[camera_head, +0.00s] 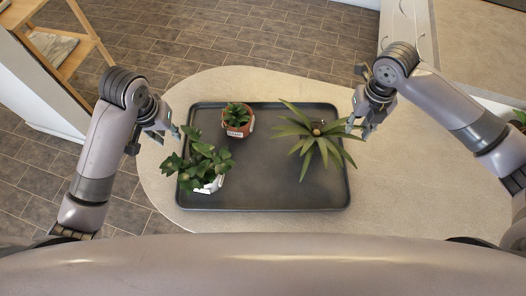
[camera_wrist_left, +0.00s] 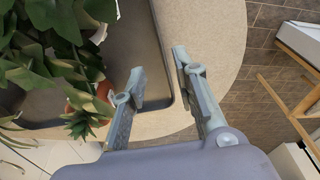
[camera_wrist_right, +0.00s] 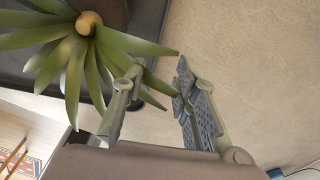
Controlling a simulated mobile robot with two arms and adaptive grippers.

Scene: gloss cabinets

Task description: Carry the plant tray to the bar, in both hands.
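The dark grey plant tray (camera_head: 262,188) lies flat on a rounded beige table. It holds a leafy plant in a white pot (camera_head: 204,168), a small plant in a terracotta pot (camera_head: 237,119) and a spiky long-leaved plant (camera_head: 314,134). My left gripper (camera_head: 165,130) is at the tray's left side; in the left wrist view its fingers (camera_wrist_left: 160,74) are apart, near the tray rim (camera_wrist_left: 163,50). My right gripper (camera_head: 364,122) is by the right side; in the right wrist view its fingers (camera_wrist_right: 158,76) are apart, with leaf tips close by. Neither visibly touches the rim.
The beige table (camera_head: 420,175) has bare room right of the tray. A wooden shelf frame (camera_head: 75,45) stands at the upper left. A pale counter (camera_head: 465,45) is at the upper right. Dark tiled floor (camera_head: 270,35) is open beyond the table.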

